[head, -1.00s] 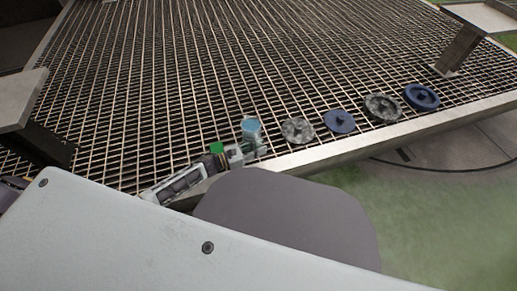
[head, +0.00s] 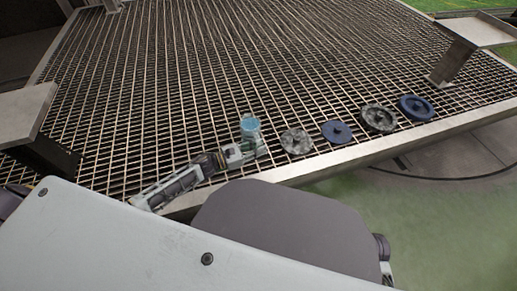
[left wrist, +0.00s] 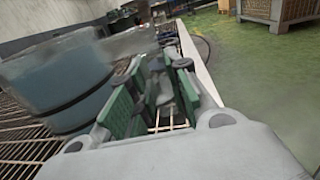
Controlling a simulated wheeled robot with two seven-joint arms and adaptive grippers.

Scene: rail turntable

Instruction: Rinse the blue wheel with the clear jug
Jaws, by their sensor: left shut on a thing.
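The clear jug (head: 250,127) holds light blue water and is near upright over the metal grating, left of the wheels. My left gripper (head: 245,151) is shut on it from its near side. In the left wrist view the jug (left wrist: 60,85) fills the left side, beside the green-padded fingers (left wrist: 152,100); the exact grip is partly hidden. Two blue wheels lie flat on the grating: a smaller one (head: 337,132) and a larger one (head: 417,108) farther right. The jug is apart from both. My right gripper is not in view.
Two mottled grey wheels lie in the same row, one (head: 296,141) nearest the jug and one (head: 379,117) between the blue ones. The grating's pale front rim (head: 330,161) runs just before them. A raised plate on a post (head: 455,60) stands right. The grating behind is clear.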

